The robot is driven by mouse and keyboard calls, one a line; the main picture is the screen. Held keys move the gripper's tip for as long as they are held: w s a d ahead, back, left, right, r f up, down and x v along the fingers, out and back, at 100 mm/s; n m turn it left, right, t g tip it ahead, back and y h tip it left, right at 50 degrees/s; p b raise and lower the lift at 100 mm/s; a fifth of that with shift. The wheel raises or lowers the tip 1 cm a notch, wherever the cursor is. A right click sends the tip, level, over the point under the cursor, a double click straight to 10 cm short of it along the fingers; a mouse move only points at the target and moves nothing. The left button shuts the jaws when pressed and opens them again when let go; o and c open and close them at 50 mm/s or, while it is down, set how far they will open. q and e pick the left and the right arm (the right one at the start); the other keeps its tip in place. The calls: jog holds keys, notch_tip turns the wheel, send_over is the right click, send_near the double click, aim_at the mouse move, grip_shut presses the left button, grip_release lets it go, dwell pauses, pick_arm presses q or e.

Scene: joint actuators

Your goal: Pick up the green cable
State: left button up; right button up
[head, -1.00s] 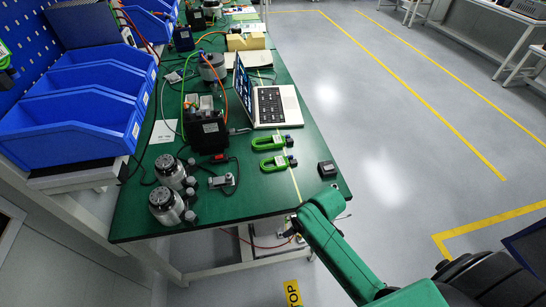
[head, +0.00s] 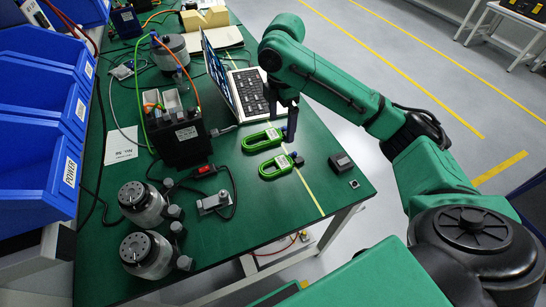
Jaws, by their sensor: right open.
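Two green looped cables lie side by side on the green table (head: 235,245), right of its middle. The upper green cable (head: 256,143) is close to the laptop, and the lower green cable (head: 270,172) is just in front of it. Each has a dark connector at its right end. My right gripper (head: 282,119) points down over the upper cable's right end, with its dark fingers apart and nothing seen between them. Whether a finger touches the cable cannot be told. My left gripper is not in view.
An open laptop (head: 247,95) stands just behind the cables. A small black box (head: 341,163) sits to their right near the table edge. Left are a black device (head: 184,143), two round actuators (head: 140,203) and blue bins (head: 35,165). The table's front middle is clear.

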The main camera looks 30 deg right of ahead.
send_over(283, 162)
notch_tip(283, 162, down, 6)
jog(key=shift+f, duration=0.25)
notch_tip(283, 162, down, 7)
jog(key=shift+r, duration=0.2)
jog(key=shift+f, duration=0.2)
jog(key=c, duration=1.4)
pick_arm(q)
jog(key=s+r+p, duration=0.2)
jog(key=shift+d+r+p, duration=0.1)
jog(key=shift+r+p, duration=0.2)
pick_arm(e)
notch_tip(283, 162, up, 20)
jog(key=shift+r, duration=0.1)
